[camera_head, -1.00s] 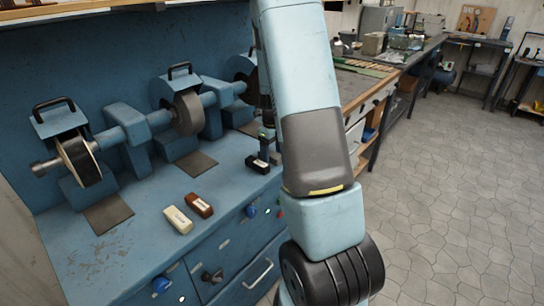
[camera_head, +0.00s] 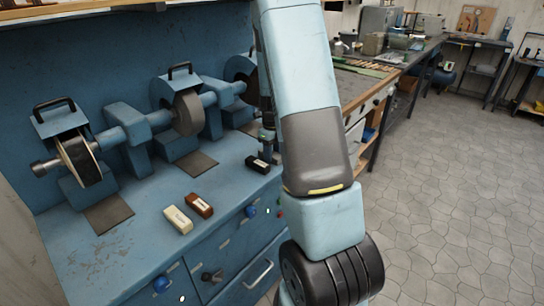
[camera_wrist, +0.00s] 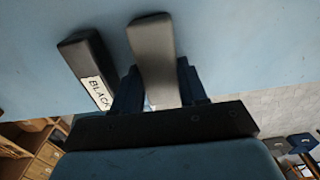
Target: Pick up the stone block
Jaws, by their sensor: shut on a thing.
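The stone block (camera_wrist: 152,50) is a plain grey bar in the wrist view. My gripper (camera_wrist: 160,88) is shut on one end of it, with a dark finger on each side. Whether the block touches the blue bench top I cannot tell. In the head view my gripper (camera_head: 267,138) shows only partly beside my arm, over the bench's right end, and the stone block is not clearly visible there.
A black block labelled "BLACK" (camera_wrist: 85,62) lies just beside the held block; it also shows in the head view (camera_head: 257,164). A brown block (camera_head: 199,205) and a cream block (camera_head: 177,220) lie on the blue bench (camera_head: 130,255). Grinding wheels (camera_head: 187,112) stand behind.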

